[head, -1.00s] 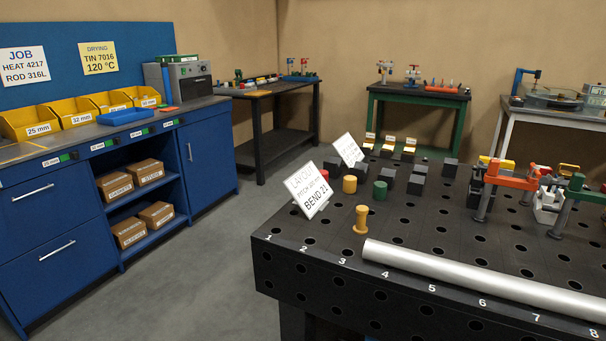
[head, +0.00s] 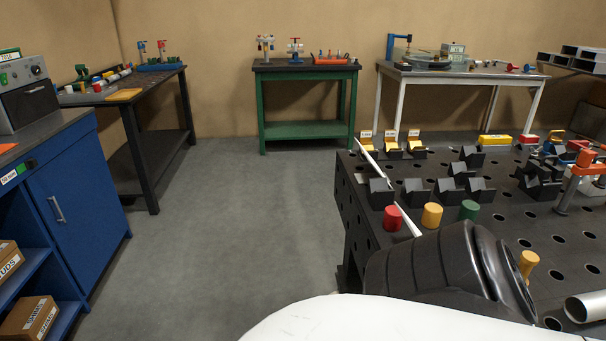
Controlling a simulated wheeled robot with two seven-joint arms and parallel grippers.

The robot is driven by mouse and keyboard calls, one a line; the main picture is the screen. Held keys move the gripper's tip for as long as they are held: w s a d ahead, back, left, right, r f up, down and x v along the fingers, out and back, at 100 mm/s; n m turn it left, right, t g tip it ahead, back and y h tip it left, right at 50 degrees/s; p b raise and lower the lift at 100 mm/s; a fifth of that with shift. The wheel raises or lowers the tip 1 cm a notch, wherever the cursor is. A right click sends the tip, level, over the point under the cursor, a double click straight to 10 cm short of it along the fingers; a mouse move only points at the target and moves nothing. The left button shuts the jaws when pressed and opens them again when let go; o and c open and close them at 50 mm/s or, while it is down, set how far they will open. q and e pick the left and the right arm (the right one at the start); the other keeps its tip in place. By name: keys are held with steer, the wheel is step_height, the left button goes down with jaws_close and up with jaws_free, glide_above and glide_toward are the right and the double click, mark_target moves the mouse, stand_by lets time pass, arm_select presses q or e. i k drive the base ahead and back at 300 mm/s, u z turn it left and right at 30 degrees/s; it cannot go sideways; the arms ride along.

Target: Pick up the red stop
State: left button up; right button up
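The red stop (head: 393,218) is a short red cylinder standing on the near left part of the black perforated table (head: 560,222). A yellow cylinder (head: 432,215) and a green cylinder (head: 469,210) stand in a row to its right. A thin white card, seen nearly edge-on, passes close to the red stop. A dark arm link and a white part of mine fill the bottom of the view and cover the table's near edge. Neither gripper shows.
Black V-blocks (head: 414,192) stand behind the stops. A yellow peg (head: 527,264) and a silver tube (head: 590,305) are at the lower right. Red-orange clamps (head: 582,165) stand at the right. Open grey floor (head: 235,215) lies between the table and the blue cabinet (head: 80,190).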

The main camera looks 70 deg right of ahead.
mark_target(392, 221)
steer(key=i, duration=0.85)
steer(key=z, duration=4.1)
steer(key=i, duration=0.5)
steer(key=z, duration=0.05)
